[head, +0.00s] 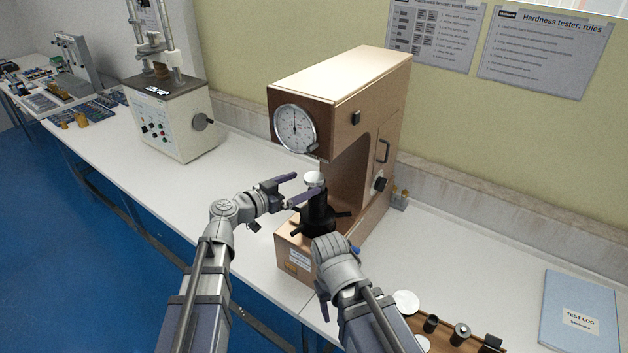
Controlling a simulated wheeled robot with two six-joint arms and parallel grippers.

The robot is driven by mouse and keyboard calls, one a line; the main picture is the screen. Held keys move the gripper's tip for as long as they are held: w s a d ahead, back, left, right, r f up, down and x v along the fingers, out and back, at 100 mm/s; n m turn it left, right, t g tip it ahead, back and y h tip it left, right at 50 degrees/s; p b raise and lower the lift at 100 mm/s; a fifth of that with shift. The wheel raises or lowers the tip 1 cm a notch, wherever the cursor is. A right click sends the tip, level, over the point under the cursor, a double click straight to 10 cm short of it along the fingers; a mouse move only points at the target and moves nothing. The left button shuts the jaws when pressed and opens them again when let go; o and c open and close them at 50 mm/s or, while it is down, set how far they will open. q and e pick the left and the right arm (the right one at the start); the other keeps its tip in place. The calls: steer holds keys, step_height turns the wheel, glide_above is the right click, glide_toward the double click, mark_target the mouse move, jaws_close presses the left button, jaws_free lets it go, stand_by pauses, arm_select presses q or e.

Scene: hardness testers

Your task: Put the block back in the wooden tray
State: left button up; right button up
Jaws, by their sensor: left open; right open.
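A round pale block (315,178) sits on top of the dark anvil post of the hardness tester (345,85), below its dial. My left gripper (308,185) is open, its two fingers reaching to the left side of the block, one finger higher and one lower. I cannot tell whether they touch it. The wooden tray (468,347) is at the bottom right, partly cut off by the frame edge, with pale discs and dark cylindrical pieces on it. My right gripper (323,303) is low in front of the tester base, mostly hidden behind its own wrist, and holds nothing visible.
The dark handwheel (318,222) with spokes sits under the anvil, close to both arms. A blue test log (582,312) lies at the right. Another testing machine (165,110) stands at the left. The white bench is clear between the machines.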

mark_target(306, 182)
arm_select(q)
steer(key=x, duration=0.3)
steer(key=shift+w, duration=0.15)
jaws_close()
stand_by(0.7)
